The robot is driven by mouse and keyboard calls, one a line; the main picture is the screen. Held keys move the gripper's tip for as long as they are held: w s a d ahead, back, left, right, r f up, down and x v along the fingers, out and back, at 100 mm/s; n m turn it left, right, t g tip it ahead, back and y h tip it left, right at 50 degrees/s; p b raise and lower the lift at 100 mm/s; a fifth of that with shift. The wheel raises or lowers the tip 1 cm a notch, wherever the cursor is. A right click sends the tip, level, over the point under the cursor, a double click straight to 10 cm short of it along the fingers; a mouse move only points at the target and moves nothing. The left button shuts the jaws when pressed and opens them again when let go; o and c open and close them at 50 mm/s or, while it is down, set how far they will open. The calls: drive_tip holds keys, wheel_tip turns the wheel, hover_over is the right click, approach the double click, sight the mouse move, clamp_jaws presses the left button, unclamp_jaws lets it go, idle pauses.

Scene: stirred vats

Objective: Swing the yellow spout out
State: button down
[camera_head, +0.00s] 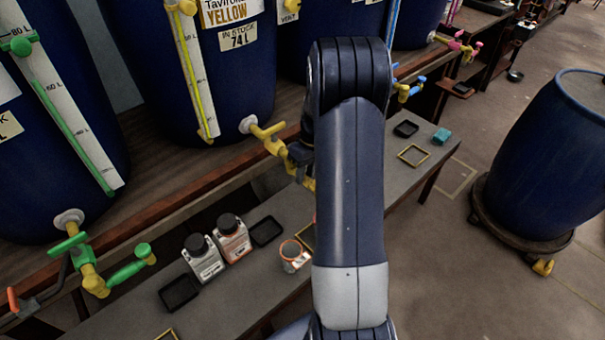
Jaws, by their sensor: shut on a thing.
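The yellow spout (309,184) belongs to the yellow tap (272,141) low on the front of the blue vat labelled YELLOW (228,95). My gripper (298,157) is at the outer end of this tap, shut on the yellow spout. My arm covers much of the gripper and the right side of the spout, so the fingertips are hard to make out.
Below stand two bottles (205,260) (233,238), a cup with an orange rim (293,256) and black trays (180,292) on a grey bench (215,296). A green tap (92,280) is at left, a blue tap (408,90) at right. A blue drum (545,160) stands on the floor at right.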

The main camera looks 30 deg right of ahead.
drive_tip(key=shift+d+n, duration=0.2)
drive_tip(key=shift+n, duration=0.1)
idle(0.4)
drive_tip(key=c, duration=1.2)
unclamp_jaws()
wheel_tip(320, 180, up, 11)
drive_tip(key=d+p, duration=0.1)
drive_tip(key=d, duration=0.1)
drive_tip(key=shift+w+f, duration=0.15)
drive_tip(key=shift+w, duration=0.1)
drive_tip(key=shift+f, duration=0.15)
drive_tip(key=f, duration=0.3)
drive_tip(key=a+f, duration=0.1)
drive_tip(key=f, duration=0.3)
drive_tip(key=a+f+b, duration=0.1)
drive_tip(key=f, duration=0.2)
drive_tip(key=shift+s+f, duration=0.2)
drive_tip(key=shift+f, duration=0.1)
drive_tip(key=shift+a+r, duration=0.1)
